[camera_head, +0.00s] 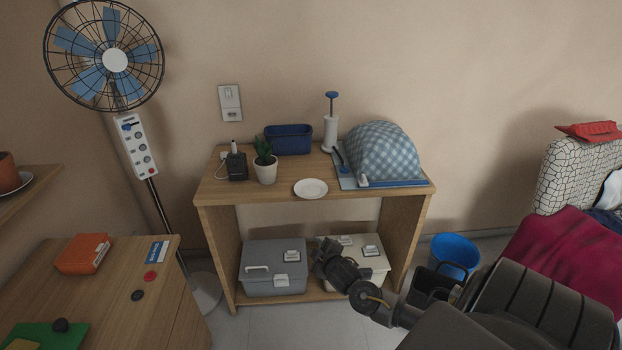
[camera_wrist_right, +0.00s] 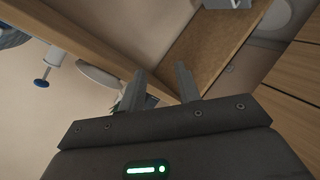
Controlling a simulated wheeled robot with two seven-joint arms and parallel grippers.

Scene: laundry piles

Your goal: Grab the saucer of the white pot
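The white pot (camera_head: 265,173) with a green plant stands on top of the wooden shelf unit. A round white saucer (camera_head: 311,189) lies to its right, apart from it, near the front edge of the top. My right gripper (camera_head: 323,250) is below and in front of the saucer, in front of the lower compartment. In the right wrist view my right gripper (camera_wrist_right: 160,68) has its two fingers apart with nothing between them. A pale disc that looks like the saucer (camera_wrist_right: 97,76) shows there past the board edge, partly hidden. My left gripper is not in view.
On the top (camera_head: 225,189) stand a dark charger (camera_head: 236,166), a blue bin (camera_head: 288,139), a white pump bottle (camera_head: 331,132) and a checked cover (camera_head: 383,152). A grey box (camera_head: 273,268) and a cream box (camera_head: 366,258) sit below. A fan (camera_head: 115,60) stands left.

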